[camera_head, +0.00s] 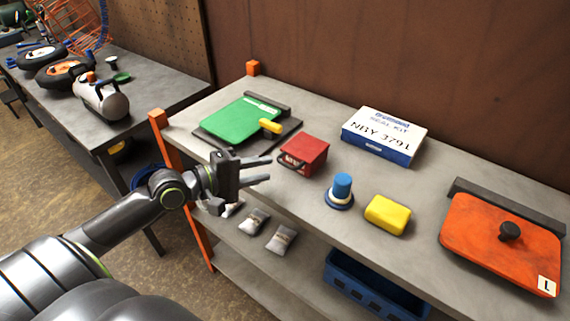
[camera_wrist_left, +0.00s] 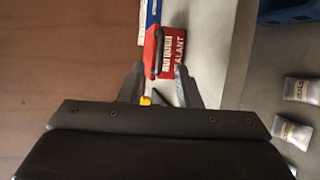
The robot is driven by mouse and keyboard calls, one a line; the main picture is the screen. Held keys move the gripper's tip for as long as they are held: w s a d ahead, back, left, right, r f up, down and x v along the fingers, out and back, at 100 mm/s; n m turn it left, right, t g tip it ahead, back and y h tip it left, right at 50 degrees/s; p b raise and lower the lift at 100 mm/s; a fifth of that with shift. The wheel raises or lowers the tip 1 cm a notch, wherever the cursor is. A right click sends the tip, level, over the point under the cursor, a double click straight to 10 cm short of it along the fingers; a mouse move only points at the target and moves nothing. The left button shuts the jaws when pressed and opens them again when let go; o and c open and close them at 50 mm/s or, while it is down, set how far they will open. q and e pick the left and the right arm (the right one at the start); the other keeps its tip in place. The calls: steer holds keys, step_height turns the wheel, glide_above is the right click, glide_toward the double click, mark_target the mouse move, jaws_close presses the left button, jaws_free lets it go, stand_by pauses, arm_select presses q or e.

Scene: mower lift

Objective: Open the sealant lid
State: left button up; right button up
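The sealant box (camera_head: 308,152) is a small red box on the grey workbench top, right of the green lid. Its top looks closed in the head view, with a dark handle-like part on its front. In the left wrist view the red box (camera_wrist_left: 175,52) shows a white label and part of the word SEALANT, just beyond my fingertips. My left gripper (camera_head: 264,170) is open and empty, left of the box and apart from it in the head view. Its two fingers also show in the left wrist view (camera_wrist_left: 159,75). My right gripper is not in view.
A green lid (camera_head: 238,122) with a yellow handle lies to the left. A white and blue seal kit box (camera_head: 385,135), a blue knob (camera_head: 342,188), a yellow block (camera_head: 388,213) and an orange lid (camera_head: 490,240) stand to the right. Grey pouches (camera_head: 281,239) lie on the shelf below.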

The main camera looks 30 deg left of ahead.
mark_target(285, 163)
arm_select(q)
steer(key=shift+x, duration=3.35)
steer(key=shift+s+f, duration=0.1)
jaws_close()
